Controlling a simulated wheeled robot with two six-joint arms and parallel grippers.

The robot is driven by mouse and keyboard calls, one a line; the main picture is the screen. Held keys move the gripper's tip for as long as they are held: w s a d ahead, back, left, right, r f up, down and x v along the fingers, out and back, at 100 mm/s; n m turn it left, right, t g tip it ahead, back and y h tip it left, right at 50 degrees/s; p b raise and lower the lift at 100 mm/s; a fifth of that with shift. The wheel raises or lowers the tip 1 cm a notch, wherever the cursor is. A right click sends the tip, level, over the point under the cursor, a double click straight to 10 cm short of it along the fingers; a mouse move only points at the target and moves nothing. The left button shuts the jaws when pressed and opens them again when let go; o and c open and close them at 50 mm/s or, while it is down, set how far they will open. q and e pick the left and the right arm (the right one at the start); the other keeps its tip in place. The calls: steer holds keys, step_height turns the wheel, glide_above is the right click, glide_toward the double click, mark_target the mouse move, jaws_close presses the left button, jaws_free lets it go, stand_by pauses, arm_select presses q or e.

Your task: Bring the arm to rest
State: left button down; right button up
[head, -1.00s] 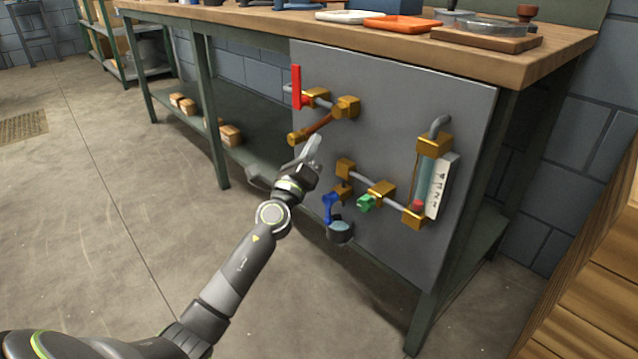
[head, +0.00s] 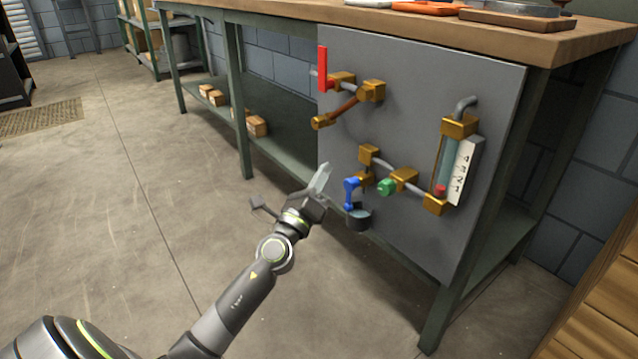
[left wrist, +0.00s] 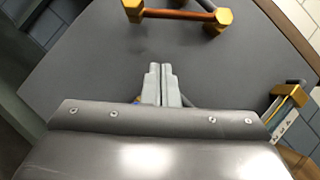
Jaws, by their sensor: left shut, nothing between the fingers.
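My left arm (head: 236,301) reaches in from the bottom left of the head view. Its left gripper (head: 322,178) is in front of the lower left part of the grey panel, close to the blue-handled valve but seemingly apart from it. In the left wrist view the two fingers (left wrist: 161,84) lie side by side, shut with nothing between them. The grey panel (head: 420,85) fills the space behind them there. My right gripper is not in view.
The panel carries a red lever (head: 323,68), a copper pipe (head: 345,108), a blue valve handle (head: 351,192), a green knob (head: 387,187), a small dark cup (head: 358,220) and a sight tube (head: 449,160). A workbench (head: 500,33) stands above.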

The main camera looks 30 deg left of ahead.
arm_select(q)
steer(key=shift+s+f, duration=0.25)
steer(key=shift+s, duration=0.45)
